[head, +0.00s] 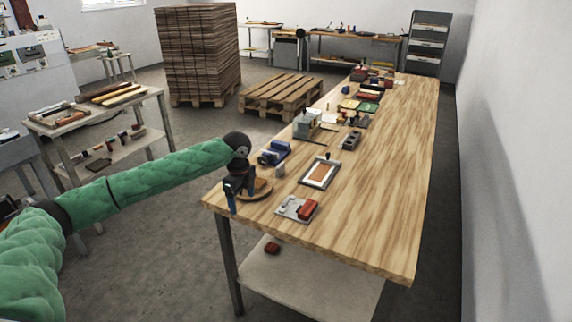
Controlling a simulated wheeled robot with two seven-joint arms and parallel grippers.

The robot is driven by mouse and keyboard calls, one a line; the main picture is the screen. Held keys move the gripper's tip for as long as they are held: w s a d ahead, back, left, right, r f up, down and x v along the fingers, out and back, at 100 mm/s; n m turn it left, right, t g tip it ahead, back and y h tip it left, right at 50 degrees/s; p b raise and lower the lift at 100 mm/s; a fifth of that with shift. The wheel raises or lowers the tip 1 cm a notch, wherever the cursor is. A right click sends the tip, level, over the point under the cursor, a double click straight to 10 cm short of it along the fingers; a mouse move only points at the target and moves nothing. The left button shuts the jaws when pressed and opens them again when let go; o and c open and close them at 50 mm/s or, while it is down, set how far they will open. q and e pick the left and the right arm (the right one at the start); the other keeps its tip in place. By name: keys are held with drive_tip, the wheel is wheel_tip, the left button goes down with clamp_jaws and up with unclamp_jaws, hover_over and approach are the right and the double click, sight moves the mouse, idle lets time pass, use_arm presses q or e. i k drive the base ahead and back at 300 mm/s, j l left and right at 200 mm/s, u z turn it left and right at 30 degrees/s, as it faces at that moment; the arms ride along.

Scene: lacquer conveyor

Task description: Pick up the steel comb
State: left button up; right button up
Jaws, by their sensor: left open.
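I cannot make out a steel comb for certain; at this size none of the small things on the wooden table (385,190) reads clearly as a comb. My left gripper (241,196) is open, pointing down at the table's near left corner. It is in front of a round wooden disc (262,194) and hides part of it. I cannot tell whether the fingers touch the disc. A small grey plate (288,208) with a red block (308,210) on it lies to the right of the gripper. My right gripper is not in view.
A white-framed board (320,173), a small grey block (280,171) and a blue item (273,152) lie near the gripper. A grey box (307,124) and several small things stand farther back. The table's right side is clear.

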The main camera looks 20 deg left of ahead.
sight(280, 169)
drive_tip(key=i, duration=1.05)
